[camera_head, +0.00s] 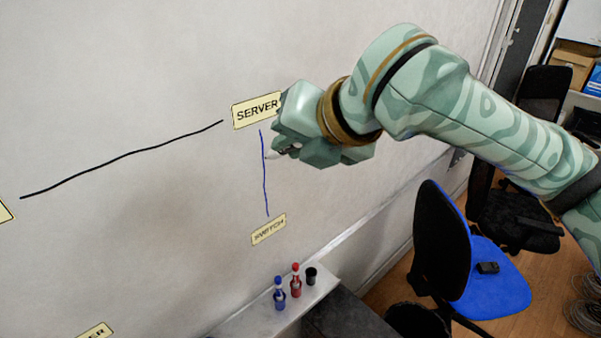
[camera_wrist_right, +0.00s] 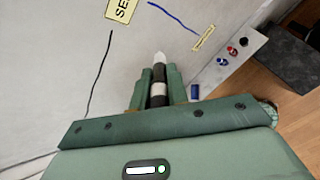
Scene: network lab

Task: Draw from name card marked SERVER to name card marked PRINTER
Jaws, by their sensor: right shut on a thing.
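The SERVER name card (camera_head: 254,110) is on the whiteboard, its right end hidden by my right gripper; part of it shows in the wrist view (camera_wrist_right: 122,10). My right gripper (camera_head: 280,150) is just below and right of this card, close to the board. It is shut on a black-and-white marker (camera_wrist_right: 159,92) with a pale tip pointing at the board; whether the tip touches cannot be told. A card (camera_head: 95,332) ending in "ER" is cut off at the bottom edge; its full word cannot be read. My left gripper is not in view.
A black line (camera_head: 125,156) runs from near a cut-off card (camera_head: 4,212) towards SERVER. A blue line (camera_head: 265,175) joins SERVER and the SWITCH card (camera_head: 268,229). The tray (camera_head: 255,318) bears a blue marker (camera_head: 279,294), a red marker (camera_head: 296,281) and a black piece (camera_head: 311,276).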

